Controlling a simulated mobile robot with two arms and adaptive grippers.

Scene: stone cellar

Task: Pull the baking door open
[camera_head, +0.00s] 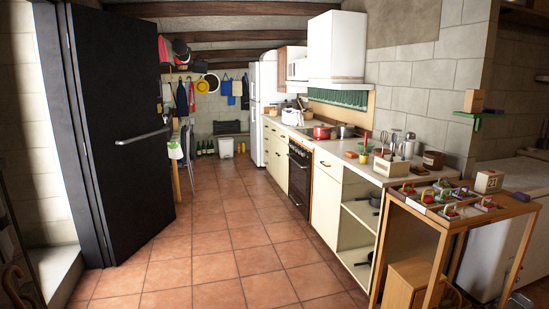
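The dark-fronted oven (299,178) is built into the row of cream cabinets on the right side of the kitchen. It faces left across the aisle and I see its front at a steep angle. The front looks flush with the cabinets, so its door appears closed. A handle is too small to make out clearly. Neither of my grippers shows in the head view.
A large black door (118,130) with a metal bar handle stands open on the left. A wooden table (452,222) with small colourful items fills the near right. An open-shelf cabinet (355,235) stands beyond it. The tiled floor (215,240) in the middle is clear.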

